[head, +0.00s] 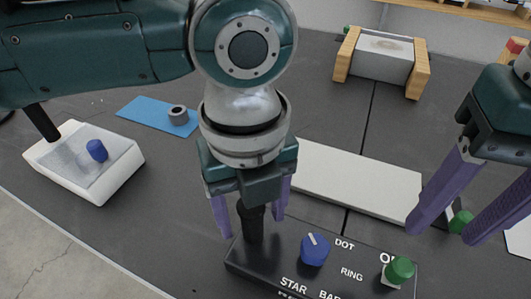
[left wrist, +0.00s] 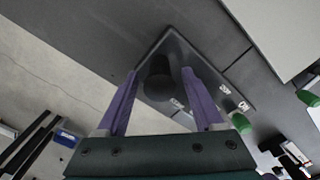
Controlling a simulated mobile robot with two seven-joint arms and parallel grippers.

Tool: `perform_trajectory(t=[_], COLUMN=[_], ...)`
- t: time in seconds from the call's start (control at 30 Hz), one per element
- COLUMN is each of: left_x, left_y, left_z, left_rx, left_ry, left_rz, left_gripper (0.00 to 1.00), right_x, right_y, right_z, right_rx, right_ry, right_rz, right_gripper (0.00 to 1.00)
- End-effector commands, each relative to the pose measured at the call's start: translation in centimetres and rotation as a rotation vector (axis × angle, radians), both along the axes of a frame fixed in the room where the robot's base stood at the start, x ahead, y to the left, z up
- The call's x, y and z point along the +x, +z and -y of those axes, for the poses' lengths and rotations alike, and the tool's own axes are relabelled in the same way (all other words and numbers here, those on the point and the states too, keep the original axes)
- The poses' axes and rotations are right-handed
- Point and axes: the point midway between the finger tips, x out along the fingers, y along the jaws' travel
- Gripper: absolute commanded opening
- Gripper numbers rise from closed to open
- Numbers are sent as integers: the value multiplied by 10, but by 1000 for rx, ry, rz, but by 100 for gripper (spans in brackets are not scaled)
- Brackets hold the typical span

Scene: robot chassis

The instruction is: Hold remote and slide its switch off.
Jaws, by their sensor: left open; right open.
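A black panel (head: 340,252) with white words lies at the front. It carries a black upright post (head: 252,222), a blue pointer knob (head: 315,249) and a green knob (head: 398,270) on a pale base. My left gripper (head: 250,224) is open, its purple fingers on either side of the post. The left wrist view also shows the post (left wrist: 158,82) between the fingers; I cannot tell whether they touch it. My right gripper (head: 448,228) is open at the right, with a small green part (head: 461,221) between its fingers. I cannot tell which thing is the remote.
A white box (head: 122,181) with a blue knob (head: 97,150) and black stick stands at left. A blue strip (head: 150,114) carries a grey ring (head: 178,115). A white board (head: 350,178) lies behind the panel. A grey block with wooden sides (head: 382,60) stands farther back.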

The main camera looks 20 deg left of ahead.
Motion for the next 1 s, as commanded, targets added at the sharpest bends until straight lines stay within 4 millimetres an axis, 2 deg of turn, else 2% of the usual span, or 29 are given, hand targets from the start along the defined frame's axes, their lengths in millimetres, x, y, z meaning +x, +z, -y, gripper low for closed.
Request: perform_trajectory(t=[0.2, 0.47, 1.0], left_x=[0, 0, 0], left_y=[-17, -19, -18], left_z=[0, 0, 0], left_rx=[0, 0, 0], left_ry=[0, -1, 0], left_rz=[0, 1, 1], left_gripper=[69, 69, 9], right_x=[0, 0, 0], right_y=[0, 0, 0], right_z=[0, 0, 0], right_rx=[0, 0, 0], right_ry=[0, 0, 0], right_rz=[0, 0, 0], right_gripper=[50, 50, 50])
